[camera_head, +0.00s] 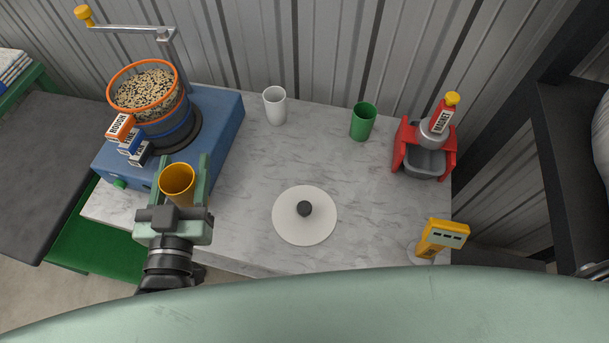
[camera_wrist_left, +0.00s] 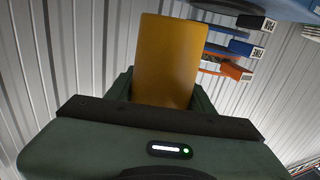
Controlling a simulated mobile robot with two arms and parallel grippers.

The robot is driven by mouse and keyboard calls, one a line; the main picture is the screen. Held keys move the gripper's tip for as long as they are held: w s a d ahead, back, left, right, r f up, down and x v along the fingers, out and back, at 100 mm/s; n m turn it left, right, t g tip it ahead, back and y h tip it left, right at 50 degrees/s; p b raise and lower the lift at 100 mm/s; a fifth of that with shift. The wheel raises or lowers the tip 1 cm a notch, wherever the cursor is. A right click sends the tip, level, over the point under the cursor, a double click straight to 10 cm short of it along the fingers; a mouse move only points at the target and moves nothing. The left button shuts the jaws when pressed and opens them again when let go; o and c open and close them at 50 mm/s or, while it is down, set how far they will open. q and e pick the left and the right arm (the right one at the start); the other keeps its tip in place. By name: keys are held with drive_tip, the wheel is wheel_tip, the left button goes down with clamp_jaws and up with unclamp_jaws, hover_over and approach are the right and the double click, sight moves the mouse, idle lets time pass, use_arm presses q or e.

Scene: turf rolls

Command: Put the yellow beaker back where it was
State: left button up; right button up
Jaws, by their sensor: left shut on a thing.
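The yellow beaker (camera_head: 178,180) is upright between the fingers of my left gripper (camera_head: 180,185), which is shut on it. It shows in the head view at the left front of the marble-topped table (camera_head: 340,165), in front of the blue machine. In the left wrist view the beaker (camera_wrist_left: 168,62) rises from between the green fingers. Its inside looks empty from above, though the bottom is hard to see. Whether its base touches the table is hidden by the gripper. My right gripper does not show.
A blue machine (camera_head: 222,120) with a seed-filled hopper (camera_head: 160,118) stands behind the beaker. A white beaker (camera_head: 275,106), a green beaker (camera_head: 362,122), a round white lid (camera_head: 305,228), a red device (camera_head: 425,150) and a yellow scale display (camera_head: 441,237) stand on the table. The table's middle is mostly clear.

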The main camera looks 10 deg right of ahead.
use_arm(q)
drive_tip(key=w+d+r+m+g+h+p, duration=0.1)
drive_tip(key=d+r+m+h, duration=0.2)
drive_tip(key=d+r+h, duration=0.4)
drive_tip(key=shift+w+d+f+y+b, duration=0.1)
drive_tip(key=shift+d+f+y+b, duration=0.2)
drive_tip(key=shift+f+b, duration=2.25)
drive_tip(key=shift+s+d+f+y+b, duration=0.1)
drive_tip(key=shift+d+f+y+b, duration=0.4)
drive_tip(key=shift+f, duration=3.95)
drive_tip(key=shift+w+f+y+b, duration=0.15)
drive_tip(key=shift+f+b, duration=1.6)
drive_tip(key=shift+f, duration=1.75)
drive_tip(key=shift+f, duration=0.2)
drive_tip(key=o, duration=1.6)
